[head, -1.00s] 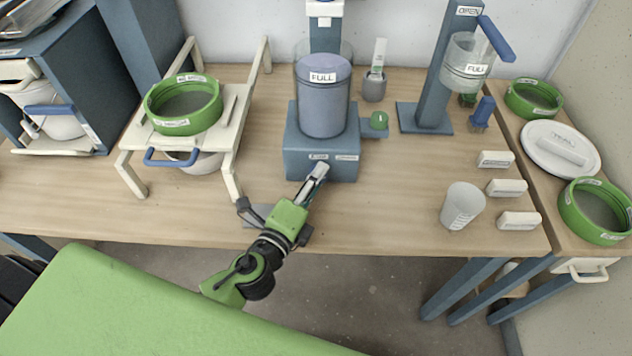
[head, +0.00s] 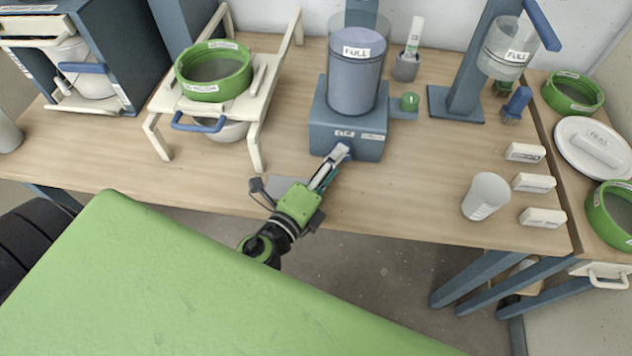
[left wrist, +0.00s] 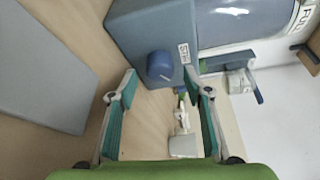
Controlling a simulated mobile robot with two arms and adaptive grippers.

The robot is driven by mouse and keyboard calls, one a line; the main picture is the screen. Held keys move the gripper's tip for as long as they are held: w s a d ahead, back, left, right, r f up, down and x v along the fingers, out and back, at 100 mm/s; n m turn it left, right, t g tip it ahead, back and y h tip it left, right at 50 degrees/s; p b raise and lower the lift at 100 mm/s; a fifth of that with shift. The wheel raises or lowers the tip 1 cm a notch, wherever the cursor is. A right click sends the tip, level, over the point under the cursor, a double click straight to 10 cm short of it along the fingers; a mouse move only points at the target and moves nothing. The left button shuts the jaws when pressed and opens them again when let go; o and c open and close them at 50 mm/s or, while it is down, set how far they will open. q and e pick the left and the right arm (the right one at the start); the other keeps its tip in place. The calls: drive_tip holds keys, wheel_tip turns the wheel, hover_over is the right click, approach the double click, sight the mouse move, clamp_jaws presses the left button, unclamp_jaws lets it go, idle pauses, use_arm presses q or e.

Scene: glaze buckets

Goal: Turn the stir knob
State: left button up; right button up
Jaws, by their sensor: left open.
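The stir knob (left wrist: 161,67) is a round blue knob on the front face of a blue-grey stirrer base (head: 354,130). In the left wrist view it lies beyond the fingertips, roughly midway between them, beside a STIR label (left wrist: 184,54). In the head view the knob is largely hidden by the fingers. A grey-blue cylinder marked FULL (head: 356,75) stands on the base. My left gripper (head: 338,158) is open at the base's front; its two fingers (left wrist: 165,88) show apart in the left wrist view, with nothing between them. My right gripper is not in view.
A white stand with a green sieve (head: 214,75) is left of the stirrer. A clear cup (head: 486,196) and several white blocks (head: 533,182) stand to the right. A flat grey plate (left wrist: 42,75) lies near the gripper. The table's front edge is close below.

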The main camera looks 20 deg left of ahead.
use_arm(q)
drive_tip(key=s, duration=0.6)
drive_tip(key=s+a+r, duration=0.1)
drive_tip(key=s, duration=0.2)
idle(0.4)
